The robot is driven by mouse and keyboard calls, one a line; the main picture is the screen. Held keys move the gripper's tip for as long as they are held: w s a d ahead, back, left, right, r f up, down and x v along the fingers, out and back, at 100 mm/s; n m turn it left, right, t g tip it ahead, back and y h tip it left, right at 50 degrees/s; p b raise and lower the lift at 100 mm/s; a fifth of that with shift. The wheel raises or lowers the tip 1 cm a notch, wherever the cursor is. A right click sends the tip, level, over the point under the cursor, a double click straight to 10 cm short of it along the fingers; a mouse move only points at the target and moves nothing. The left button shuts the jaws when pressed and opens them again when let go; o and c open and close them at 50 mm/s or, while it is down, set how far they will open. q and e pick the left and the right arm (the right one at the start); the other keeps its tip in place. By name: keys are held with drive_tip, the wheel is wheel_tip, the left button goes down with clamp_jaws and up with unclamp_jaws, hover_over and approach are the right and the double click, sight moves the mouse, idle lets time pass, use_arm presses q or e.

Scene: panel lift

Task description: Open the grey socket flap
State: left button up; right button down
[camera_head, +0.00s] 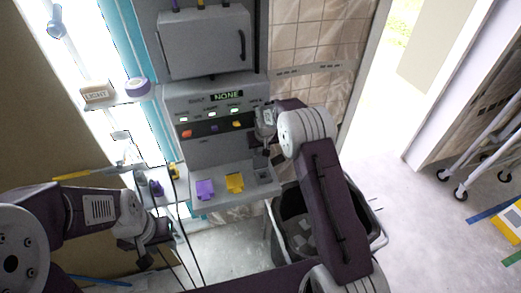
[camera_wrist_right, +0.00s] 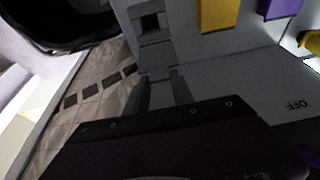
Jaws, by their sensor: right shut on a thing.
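The grey socket (camera_head: 263,174) is at the right end of the panel's lower ledge, with a dark square opening that also shows in the right wrist view (camera_wrist_right: 150,22). My right gripper (camera_head: 268,152) is just above and behind it. In the right wrist view its two fingers (camera_wrist_right: 162,88) are close around a grey piece, which looks like the grey socket flap (camera_wrist_right: 155,58); the fingers partly hide it. My left gripper (camera_head: 148,240) is at the lower left, away from the panel; its jaws are too small to judge.
A purple flap (camera_head: 205,189) and a yellow flap (camera_head: 235,183) sit left of the grey socket. A dark bin (camera_head: 300,225) stands below right. A grey cabinet (camera_head: 205,45) with a handle is above.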

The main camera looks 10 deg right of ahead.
drive_tip(key=shift+w+r, duration=0.25)
drive_tip(key=c, duration=1.1)
unclamp_jaws()
drive_tip(key=shift+f, duration=0.15)
drive_tip(key=b+v, duration=0.2)
drive_tip(key=v, duration=0.7)
